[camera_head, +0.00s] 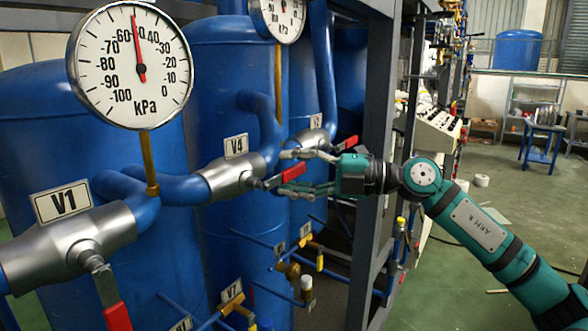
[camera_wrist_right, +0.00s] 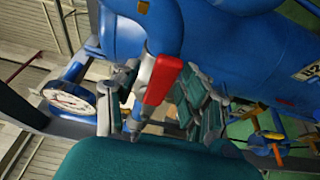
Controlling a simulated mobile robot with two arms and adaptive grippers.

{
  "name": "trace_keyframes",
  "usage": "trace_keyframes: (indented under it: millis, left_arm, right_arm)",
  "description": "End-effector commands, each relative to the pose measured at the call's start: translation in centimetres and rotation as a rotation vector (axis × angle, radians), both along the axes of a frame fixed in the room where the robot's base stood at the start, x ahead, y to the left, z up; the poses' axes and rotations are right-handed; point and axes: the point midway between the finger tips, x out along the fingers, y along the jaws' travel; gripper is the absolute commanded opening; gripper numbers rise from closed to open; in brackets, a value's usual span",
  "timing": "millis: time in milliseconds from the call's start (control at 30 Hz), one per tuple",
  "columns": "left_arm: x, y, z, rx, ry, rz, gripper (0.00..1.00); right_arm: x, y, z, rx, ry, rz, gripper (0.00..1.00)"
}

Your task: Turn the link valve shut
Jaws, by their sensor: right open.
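The valve labelled V4 (camera_head: 228,178) is a silver body on the blue pipe between the tanks, with a red lever handle (camera_head: 293,172) pointing right and slightly up. No label reads "link". My right gripper (camera_head: 284,171) reaches in from the right, its fingers open above and below this handle. In the right wrist view the red handle (camera_wrist_right: 162,80) stands between the spread fingers (camera_wrist_right: 160,112), with a gap visible on both sides. Contact cannot be told. My left gripper is not in view.
A pressure gauge (camera_head: 131,65) stands on a brass stem left of V4; another gauge (camera_head: 281,14) is behind. Valve V1 (camera_head: 72,243) has its red handle (camera_head: 117,316) hanging down. A dark frame post (camera_head: 376,120) stands near my right wrist. Small pipes and valves lie below.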

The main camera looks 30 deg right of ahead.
Motion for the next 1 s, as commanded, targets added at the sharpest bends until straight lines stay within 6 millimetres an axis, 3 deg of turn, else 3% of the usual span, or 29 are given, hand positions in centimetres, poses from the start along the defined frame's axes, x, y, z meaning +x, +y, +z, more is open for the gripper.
trace_keyframes:
  millis: [67, 400, 800, 1000]
  left_arm:
    - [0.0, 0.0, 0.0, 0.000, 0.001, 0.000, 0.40]
    - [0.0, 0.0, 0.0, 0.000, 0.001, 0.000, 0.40]
    - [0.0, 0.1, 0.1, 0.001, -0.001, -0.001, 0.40]
    - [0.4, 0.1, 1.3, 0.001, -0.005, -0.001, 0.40]
  right_arm:
    - [0.0, 0.0, 0.0, 0.000, 0.000, 0.000, 0.43]
    - [0.0, 0.0, 0.0, 0.001, 0.001, 0.000, 0.00]
    - [0.0, 0.0, 0.1, 0.003, 0.001, 0.000, 0.00]
    - [0.8, -0.1, 0.1, 0.041, 0.018, -0.001, 0.00]
